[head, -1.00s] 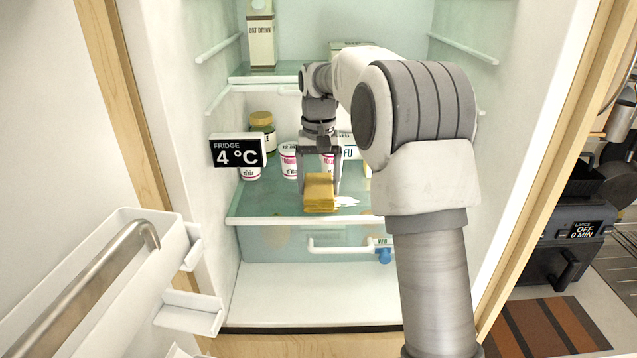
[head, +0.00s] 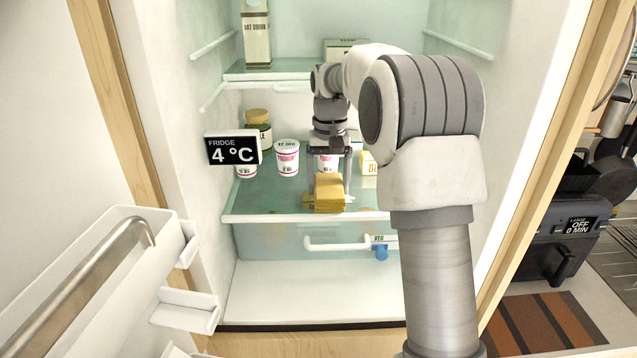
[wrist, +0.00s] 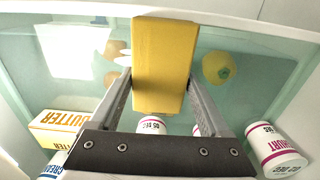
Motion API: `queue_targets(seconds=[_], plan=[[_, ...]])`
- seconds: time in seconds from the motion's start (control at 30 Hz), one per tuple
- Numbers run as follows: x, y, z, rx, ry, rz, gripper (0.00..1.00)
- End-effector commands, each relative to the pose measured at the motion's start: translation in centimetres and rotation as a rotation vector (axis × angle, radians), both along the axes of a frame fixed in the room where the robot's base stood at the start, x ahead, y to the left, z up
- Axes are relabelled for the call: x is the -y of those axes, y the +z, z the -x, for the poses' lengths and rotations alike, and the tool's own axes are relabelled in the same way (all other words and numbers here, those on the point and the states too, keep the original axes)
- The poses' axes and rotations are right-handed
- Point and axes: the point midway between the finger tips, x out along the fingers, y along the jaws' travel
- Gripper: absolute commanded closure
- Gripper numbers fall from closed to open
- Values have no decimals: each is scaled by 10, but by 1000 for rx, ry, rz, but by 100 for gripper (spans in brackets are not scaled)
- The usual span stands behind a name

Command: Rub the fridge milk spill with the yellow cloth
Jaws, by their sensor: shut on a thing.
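The yellow cloth (head: 328,190), a folded block, is on the glass fridge shelf near its front edge. My gripper (head: 330,180) points down from above and is shut on the cloth, a finger on each side. In the wrist view my gripper (wrist: 160,88) holds the cloth (wrist: 165,60) between its fingers. A small white patch of the milk spill (wrist: 123,58) shows at the cloth's left edge there. In the head view a little white shows at the cloth's right edge. The cloth hides any milk beneath it.
A butter box (head: 369,163) stands at right, also in the wrist view (wrist: 62,125). The shelf above holds an oat drink carton (head: 256,38). Produce shows through the glass.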

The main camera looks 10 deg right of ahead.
Motion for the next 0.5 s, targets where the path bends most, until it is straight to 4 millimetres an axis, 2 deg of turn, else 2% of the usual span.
queue_targets(seconds=[0.5], plan=[[12, 0, 3, -1, -1, 0, 64]])
